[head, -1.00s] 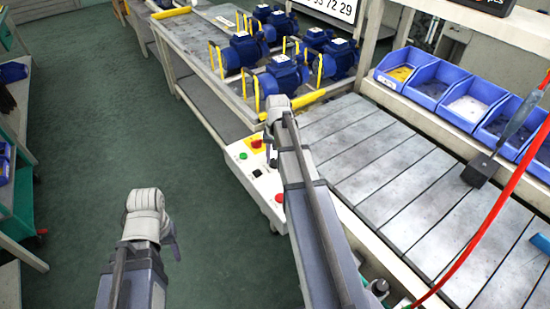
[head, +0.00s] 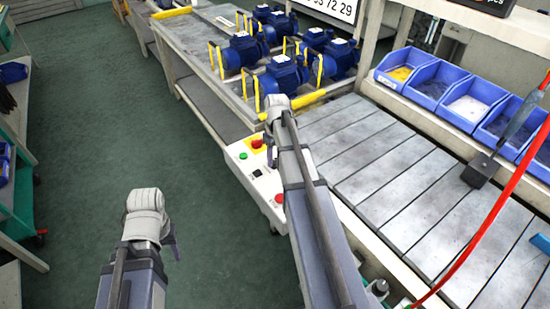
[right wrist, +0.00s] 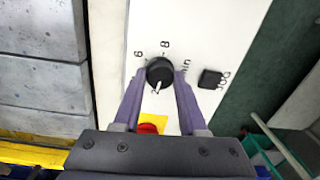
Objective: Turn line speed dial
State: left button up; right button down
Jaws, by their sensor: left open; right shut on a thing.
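The line speed dial (right wrist: 159,70) is a round black knob with a white pointer line, on a white panel with printed numbers around it. In the right wrist view the pointer faces the lower side, near the "2". My right gripper (right wrist: 160,76) is shut on the dial, one finger on each side. In the head view my right gripper (head: 271,152) is over the control box (head: 240,172), and my arm hides the dial. My left gripper (head: 172,242) is open and empty above the green floor, left of the box.
A red button (right wrist: 150,128) on a yellow plate and a black JOG button (right wrist: 209,78) sit close to the dial. A green button (head: 243,156) and another red button (head: 279,198) are on the box. The conveyor (head: 395,170) lies right; blue pumps (head: 285,75) stand behind.

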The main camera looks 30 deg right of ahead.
aim_at(275, 160)
jog(key=shift+n, duration=0.4)
jog(key=shift+c, duration=2.2)
grip_release()
jog(key=shift+r, duration=0.1)
notch_tip(275, 160, up, 8)
jog(key=p, duration=0.8)
jog(key=shift+d, duration=0.1)
jog(key=shift+f, duration=0.2)
